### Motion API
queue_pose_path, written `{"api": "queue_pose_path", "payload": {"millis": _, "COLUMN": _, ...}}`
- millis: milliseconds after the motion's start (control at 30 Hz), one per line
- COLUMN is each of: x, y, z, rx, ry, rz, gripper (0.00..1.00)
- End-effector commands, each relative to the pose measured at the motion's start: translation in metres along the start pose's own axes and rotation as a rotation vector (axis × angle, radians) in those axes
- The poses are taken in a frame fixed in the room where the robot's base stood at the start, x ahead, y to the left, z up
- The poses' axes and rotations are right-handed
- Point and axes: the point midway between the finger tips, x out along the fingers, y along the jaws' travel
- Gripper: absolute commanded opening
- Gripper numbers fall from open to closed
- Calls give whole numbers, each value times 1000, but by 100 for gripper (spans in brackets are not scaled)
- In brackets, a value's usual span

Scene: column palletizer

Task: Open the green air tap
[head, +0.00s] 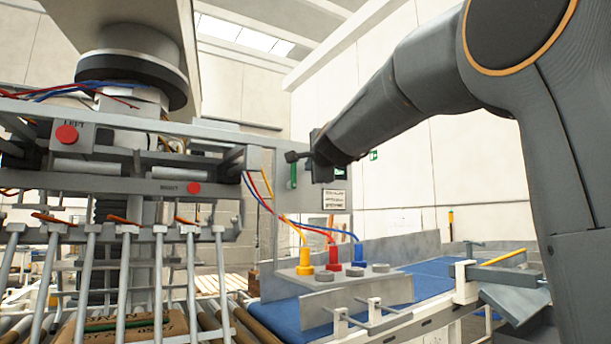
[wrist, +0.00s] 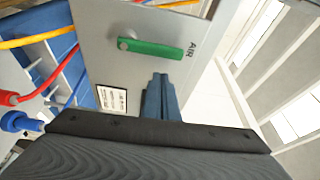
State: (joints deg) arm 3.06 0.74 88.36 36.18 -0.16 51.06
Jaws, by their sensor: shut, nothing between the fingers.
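The green air tap (wrist: 150,49) is a long green handle on a grey panel (wrist: 105,62), with a round pivot at one end and the word AIR beside the other. In the head view the tap (head: 294,176) shows as an upright green bar. My gripper (wrist: 160,78) is shut and empty, its fingertips just below the handle in the wrist view. In the head view my gripper (head: 292,157) is in front of the panel near the handle's top. I cannot tell whether the fingers touch the handle.
A white label (wrist: 111,99) is on the panel. Yellow, red and blue hoses (head: 303,230) run to colored fittings above a blue conveyor (head: 430,268). A grey machine frame with red buttons (head: 67,134) stands at the left. Open space lies right of the panel.

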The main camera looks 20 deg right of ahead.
Motion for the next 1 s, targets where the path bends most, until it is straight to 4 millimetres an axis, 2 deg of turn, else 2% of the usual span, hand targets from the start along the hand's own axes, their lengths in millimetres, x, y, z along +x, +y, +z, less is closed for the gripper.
{"api": "queue_pose_path", "payload": {"millis": 167, "x": 4, "y": 5, "z": -10, "rx": 2, "ry": -2, "rz": 0, "gripper": 0}}
{"api": "queue_pose_path", "payload": {"millis": 400, "x": -44, "y": -2, "z": -8, "rx": 1, "ry": -6, "rz": -2, "gripper": 0}}
{"api": "queue_pose_path", "payload": {"millis": 600, "x": -77, "y": -2, "z": -9, "rx": 2, "ry": -6, "rz": -1, "gripper": 0}}
{"api": "queue_pose_path", "payload": {"millis": 800, "x": -94, "y": -1, "z": -9, "rx": 1, "ry": -6, "rz": 0, "gripper": 0}}
{"api": "queue_pose_path", "payload": {"millis": 1000, "x": -97, "y": -1, "z": -9, "rx": 1, "ry": -5, "rz": 1, "gripper": 0}}
